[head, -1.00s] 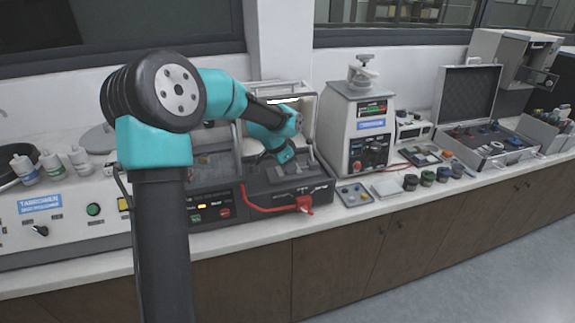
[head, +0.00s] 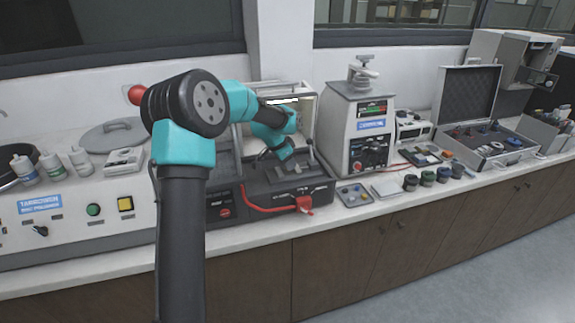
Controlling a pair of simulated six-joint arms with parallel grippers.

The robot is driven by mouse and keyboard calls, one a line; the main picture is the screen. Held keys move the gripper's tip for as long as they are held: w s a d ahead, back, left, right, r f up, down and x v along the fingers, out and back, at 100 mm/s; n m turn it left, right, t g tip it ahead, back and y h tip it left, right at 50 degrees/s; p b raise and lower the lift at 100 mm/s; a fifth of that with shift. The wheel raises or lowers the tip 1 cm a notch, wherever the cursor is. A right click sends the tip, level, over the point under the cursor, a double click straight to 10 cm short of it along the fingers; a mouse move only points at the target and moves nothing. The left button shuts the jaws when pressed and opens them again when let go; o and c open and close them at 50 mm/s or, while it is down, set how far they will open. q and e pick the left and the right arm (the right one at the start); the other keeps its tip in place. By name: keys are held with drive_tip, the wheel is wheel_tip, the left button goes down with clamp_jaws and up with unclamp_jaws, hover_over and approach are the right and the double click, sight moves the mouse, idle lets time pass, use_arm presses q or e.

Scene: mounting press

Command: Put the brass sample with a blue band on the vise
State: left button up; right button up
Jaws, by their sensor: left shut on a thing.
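My left gripper (head: 283,155) is over the open dark-bedded machine at the middle of the counter, pointing down and to the right. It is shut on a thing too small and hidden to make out. The vise (head: 293,168) seems to be the grey block on the machine's bed, just below and beside the fingertips. I cannot tell whether they touch. I cannot make out a brass sample with a blue band. My right gripper is not in view.
A red clamp (head: 304,204) with a red cable is at the machine's front. A white press (head: 358,125) stands to the right. Small round pots (head: 427,178), a shallow tray (head: 354,194) and an open case (head: 490,145) lie further right.

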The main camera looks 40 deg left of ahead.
use_arm(q)
drive_tip(key=shift+f, duration=0.55)
drive_tip(key=shift+f, duration=0.15)
drive_tip(key=o, duration=1)
drive_tip(key=v, duration=1.2)
